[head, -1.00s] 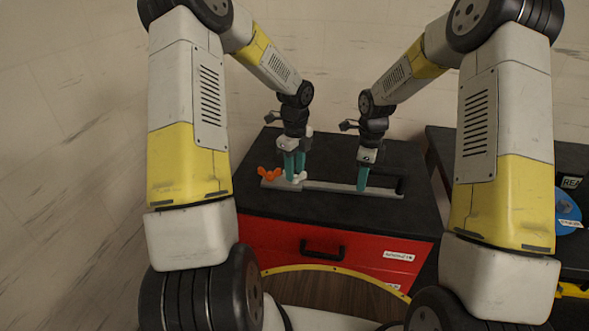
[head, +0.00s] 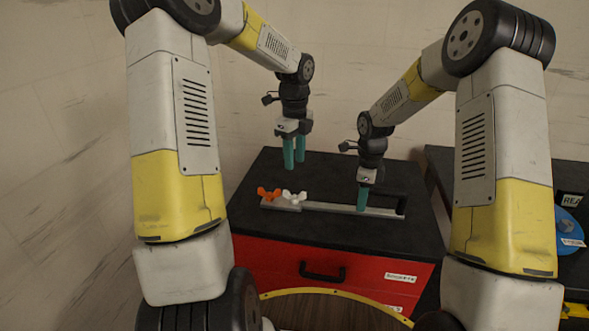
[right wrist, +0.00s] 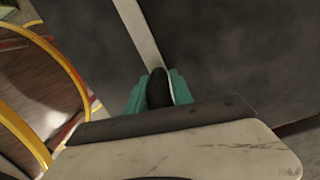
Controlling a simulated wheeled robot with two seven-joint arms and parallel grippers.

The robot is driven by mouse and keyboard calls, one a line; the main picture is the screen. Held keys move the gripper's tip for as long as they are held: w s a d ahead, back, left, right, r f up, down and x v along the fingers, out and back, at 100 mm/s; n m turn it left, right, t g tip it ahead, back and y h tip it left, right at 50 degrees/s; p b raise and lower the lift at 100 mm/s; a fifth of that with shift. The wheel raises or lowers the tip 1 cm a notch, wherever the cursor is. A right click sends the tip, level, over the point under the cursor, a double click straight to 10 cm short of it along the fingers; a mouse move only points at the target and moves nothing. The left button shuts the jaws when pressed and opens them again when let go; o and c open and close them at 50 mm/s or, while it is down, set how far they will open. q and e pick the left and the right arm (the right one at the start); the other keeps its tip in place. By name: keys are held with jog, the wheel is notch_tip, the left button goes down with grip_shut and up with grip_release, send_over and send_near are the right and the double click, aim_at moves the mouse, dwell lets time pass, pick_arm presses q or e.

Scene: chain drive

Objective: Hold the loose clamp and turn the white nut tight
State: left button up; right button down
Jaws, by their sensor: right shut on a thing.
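The white wing nut (head: 294,197) stands on the left end of a flat grey clamp bar (head: 330,208) on the black cabinet top. My left gripper (head: 294,166) is up above the white nut, its two teal fingers apart and empty. My right gripper (head: 362,210) is down at the bar, right of its middle, with its fingers shut on it. In the right wrist view its teal fingers (right wrist: 159,90) close around a dark rounded piece, with the grey bar (right wrist: 138,28) running away from them. The exact contact is hidden.
An orange wing nut (head: 268,194) stands just left of the white one. The red cabinet front has a black handle (head: 322,272). A blue disc (head: 566,228) lies on the right-hand surface. The front of the top is clear.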

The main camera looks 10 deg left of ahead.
dwell(0.4)
jog(key=c, duration=1)
grip_release()
jog(key=shift+c, duration=0.2)
